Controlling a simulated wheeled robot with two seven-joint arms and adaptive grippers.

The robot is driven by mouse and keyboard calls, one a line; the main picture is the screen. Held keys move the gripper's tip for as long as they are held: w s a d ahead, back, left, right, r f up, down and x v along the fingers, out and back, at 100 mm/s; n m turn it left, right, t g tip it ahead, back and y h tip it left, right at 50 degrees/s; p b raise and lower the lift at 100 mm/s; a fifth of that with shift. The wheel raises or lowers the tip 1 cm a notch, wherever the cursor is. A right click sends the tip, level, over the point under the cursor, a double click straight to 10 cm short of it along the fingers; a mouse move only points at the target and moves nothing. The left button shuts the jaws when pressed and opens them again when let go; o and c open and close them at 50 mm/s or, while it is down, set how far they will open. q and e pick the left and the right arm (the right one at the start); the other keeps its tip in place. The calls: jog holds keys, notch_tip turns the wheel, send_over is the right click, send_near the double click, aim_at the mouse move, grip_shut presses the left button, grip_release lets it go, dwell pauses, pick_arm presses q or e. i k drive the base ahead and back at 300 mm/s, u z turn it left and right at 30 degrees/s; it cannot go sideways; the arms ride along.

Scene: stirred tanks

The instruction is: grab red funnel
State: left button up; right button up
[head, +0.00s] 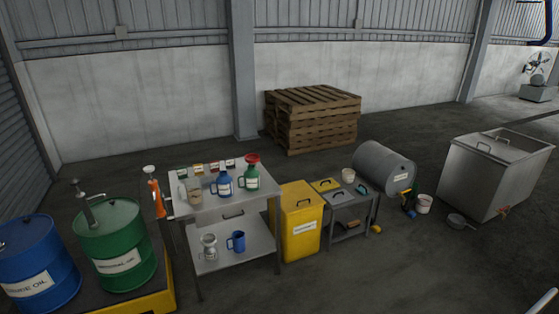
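The red funnel (252,159) sits on top of a green jug (252,179), at the right end of the upper shelf of a grey metal cart (228,203). The funnel's wide mouth faces up; its lower part is hidden, apparently in the jug's neck. A blue jug (224,184) stands just left of the green one, with a grey top.
The cart's lower shelf holds a blue mug (237,242) and a metal vessel (208,246). A yellow cabinet (300,222) stands close on the cart's right. Green (116,246) and blue (37,262) drums stand left. Floor in front of the cart is clear.

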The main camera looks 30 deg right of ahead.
aim_at(253, 158)
jog(key=z, duration=0.9)
jog(key=i, duration=1)
jog(key=z, duration=0.9)
jog(key=i, duration=1.4)
jog(key=u, duration=0.5)
jog(key=i, duration=0.9)
jog(key=u, duration=0.8)
